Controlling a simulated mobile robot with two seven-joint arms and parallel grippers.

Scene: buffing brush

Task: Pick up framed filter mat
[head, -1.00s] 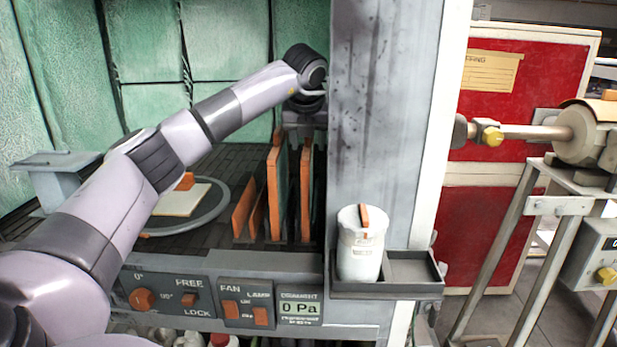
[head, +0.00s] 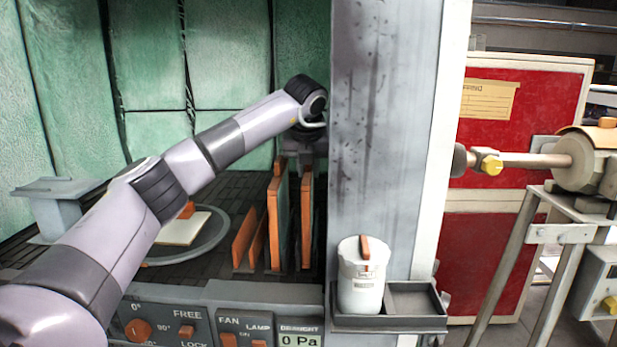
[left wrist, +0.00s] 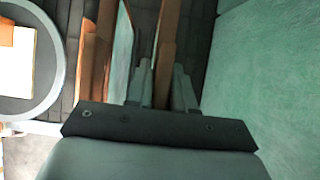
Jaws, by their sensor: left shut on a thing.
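Two tall orange-edged framed mats stand upright side by side in the booth, a left one (head: 275,222) and a right one (head: 306,222). The left one has a green face. My left gripper (head: 298,158) points down over their tops, its fingertips hard to make out in the head view. In the left wrist view my left gripper (left wrist: 162,92) is shut on the right framed mat (left wrist: 166,52), a finger on each side of its orange edge. The left framed mat (left wrist: 98,62) stands close beside it. My right gripper is out of view.
A grey post (head: 385,130) stands close at right, with a white lidded jar (head: 361,285) on a tray. Green padded walls lie behind.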

